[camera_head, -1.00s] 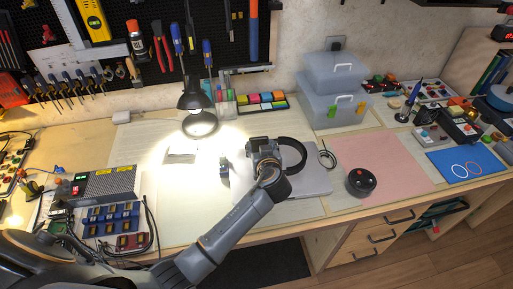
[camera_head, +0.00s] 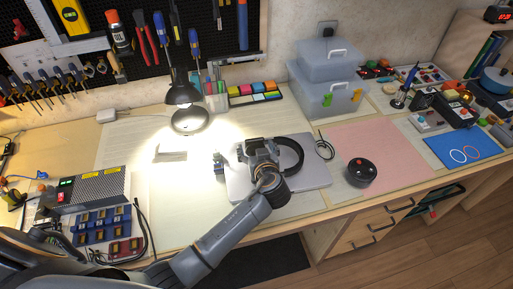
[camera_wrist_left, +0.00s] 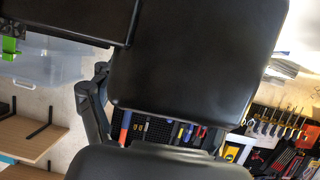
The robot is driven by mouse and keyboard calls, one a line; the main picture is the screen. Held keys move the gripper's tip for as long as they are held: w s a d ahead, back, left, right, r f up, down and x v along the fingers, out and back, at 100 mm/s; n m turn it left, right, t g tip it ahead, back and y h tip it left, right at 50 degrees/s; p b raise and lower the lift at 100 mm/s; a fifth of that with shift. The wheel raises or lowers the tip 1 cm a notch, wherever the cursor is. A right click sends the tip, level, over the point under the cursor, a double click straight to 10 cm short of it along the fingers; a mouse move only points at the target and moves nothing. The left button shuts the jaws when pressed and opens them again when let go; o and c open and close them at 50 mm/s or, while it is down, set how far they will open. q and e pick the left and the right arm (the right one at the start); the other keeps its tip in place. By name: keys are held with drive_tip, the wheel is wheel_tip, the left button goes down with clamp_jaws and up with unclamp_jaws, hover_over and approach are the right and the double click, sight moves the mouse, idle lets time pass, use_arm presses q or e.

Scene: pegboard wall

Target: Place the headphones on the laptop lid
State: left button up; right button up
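The grey laptop (camera_head: 308,187) lies closed on the desk in the head view. My left gripper (camera_head: 262,152) is over its lid, seen from above and behind. The black headphones (camera_head: 299,151) show as a curved band to the right of the gripper, over the lid's far part. The gripper appears shut on them; its fingertips and the ear cups are hidden in the head view. In the left wrist view large black rounded shapes fill much of the picture, close to the camera, with a finger link beside them. I cannot tell whether the headphones touch the lid. My right gripper is not in view.
A lit desk lamp (camera_head: 183,94) stands behind and left of the laptop. Clear storage boxes (camera_head: 327,88) stand at the back. A small upright item (camera_head: 219,170) is by the laptop's left edge.

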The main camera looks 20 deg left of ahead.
use_arm(q)
drive_tip(key=shift+d+r, duration=0.1)
drive_tip(key=shift+r+p, duration=0.25)
drive_tip(key=shift+p, duration=0.05)
drive_tip(key=b+v, duration=0.1)
drive_tip(key=v, duration=1.1)
drive_tip(key=shift+f+b, duration=0.15)
drive_tip(key=shift+b, duration=0.2)
